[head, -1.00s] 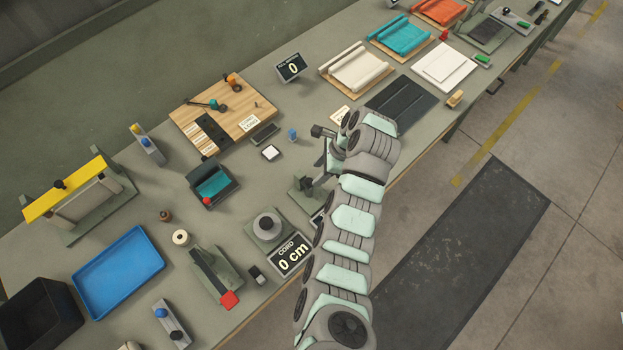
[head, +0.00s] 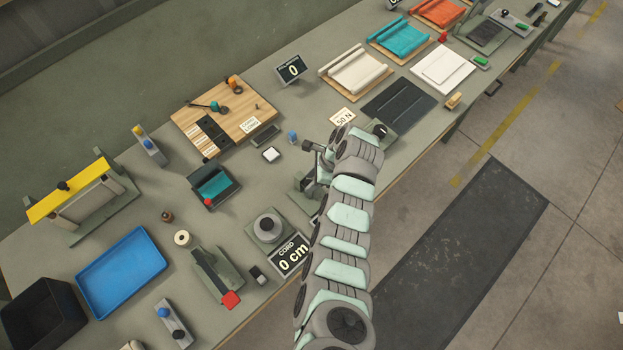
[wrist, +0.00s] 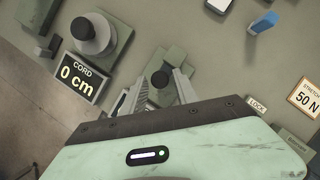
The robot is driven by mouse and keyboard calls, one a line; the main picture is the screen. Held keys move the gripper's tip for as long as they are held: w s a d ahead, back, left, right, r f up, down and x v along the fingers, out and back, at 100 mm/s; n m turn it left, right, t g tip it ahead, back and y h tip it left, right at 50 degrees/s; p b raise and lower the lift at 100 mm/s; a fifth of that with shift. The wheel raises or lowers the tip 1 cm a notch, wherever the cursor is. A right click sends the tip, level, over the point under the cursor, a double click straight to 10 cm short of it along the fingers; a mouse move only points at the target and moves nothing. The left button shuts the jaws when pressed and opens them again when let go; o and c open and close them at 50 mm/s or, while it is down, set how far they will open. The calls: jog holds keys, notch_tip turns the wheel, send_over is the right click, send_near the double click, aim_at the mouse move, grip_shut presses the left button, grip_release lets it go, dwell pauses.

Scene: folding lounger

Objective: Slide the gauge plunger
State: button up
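The fixture (head: 298,187) is partly hidden by my arm in the head view. No label names it as the gauge plunger. Beside it stands a round grey spool post (head: 267,228) on a square base, with a display (head: 289,255) reading "CORD 0 cm"; the display also shows in the wrist view (wrist: 78,80).
A "50 N" card (head: 343,118) lies beyond my gripper, near a fixture with a black knob (head: 380,131). A small blue block (head: 292,137) and a white-topped block (head: 271,155) stand left of it. A blue tray (head: 121,270) is at the lower left.

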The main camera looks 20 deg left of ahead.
grip_shut()
dwell(1.1)
